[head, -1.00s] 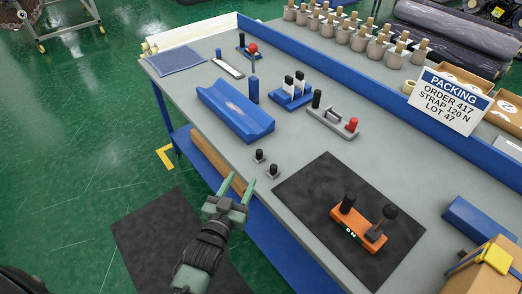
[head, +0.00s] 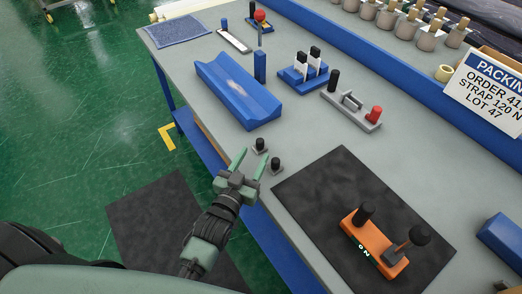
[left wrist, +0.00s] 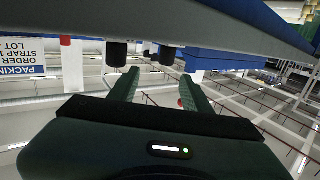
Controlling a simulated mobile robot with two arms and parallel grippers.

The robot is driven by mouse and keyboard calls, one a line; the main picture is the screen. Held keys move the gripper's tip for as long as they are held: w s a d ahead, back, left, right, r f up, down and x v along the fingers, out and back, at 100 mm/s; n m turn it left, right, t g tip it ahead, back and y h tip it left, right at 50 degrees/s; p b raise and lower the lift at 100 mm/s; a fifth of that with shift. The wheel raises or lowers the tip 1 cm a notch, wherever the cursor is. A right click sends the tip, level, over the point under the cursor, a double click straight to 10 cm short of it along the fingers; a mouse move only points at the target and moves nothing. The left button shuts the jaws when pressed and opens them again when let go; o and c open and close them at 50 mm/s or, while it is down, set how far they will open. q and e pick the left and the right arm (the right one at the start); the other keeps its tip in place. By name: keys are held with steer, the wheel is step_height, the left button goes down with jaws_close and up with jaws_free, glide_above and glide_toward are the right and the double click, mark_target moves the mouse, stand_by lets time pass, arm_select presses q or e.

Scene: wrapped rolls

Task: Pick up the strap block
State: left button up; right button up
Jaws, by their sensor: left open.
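No object is marked as the strap block, and I cannot tell which one it is. An orange block (head: 372,247) with black knobs lies on the black mat (head: 330,180). A grey block (head: 350,108) with a black and a red knob stands farther back. My left gripper (head: 254,157) is open and empty at the near edge, close to the small blocks. In the left wrist view, its fingers (left wrist: 158,90) show below dark knobs (left wrist: 117,53). My right gripper is out of view.
A blue cradle (head: 237,95), a blue rack (head: 303,72) with black-topped white pieces and a packing sign (head: 489,88) are on the table (head: 200,55). Bare grey tabletop lies between the cradle and mat. A blue ledge (head: 400,70) runs along the back.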

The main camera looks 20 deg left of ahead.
mark_target(258, 145)
arm_select(q)
steer(key=shift+f, duration=0.6)
steer(key=shift+w, duration=0.25)
steer(key=w, duration=0.4)
steer(key=w+p, duration=0.1)
steer(key=w, duration=0.1)
steer(key=shift+w+a+f, duration=0.2)
steer(key=shift+f, duration=0.1)
steer(key=shift+w, duration=0.5)
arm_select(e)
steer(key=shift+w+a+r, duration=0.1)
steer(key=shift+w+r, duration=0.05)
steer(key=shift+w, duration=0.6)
arm_select(q)
jaws_close()
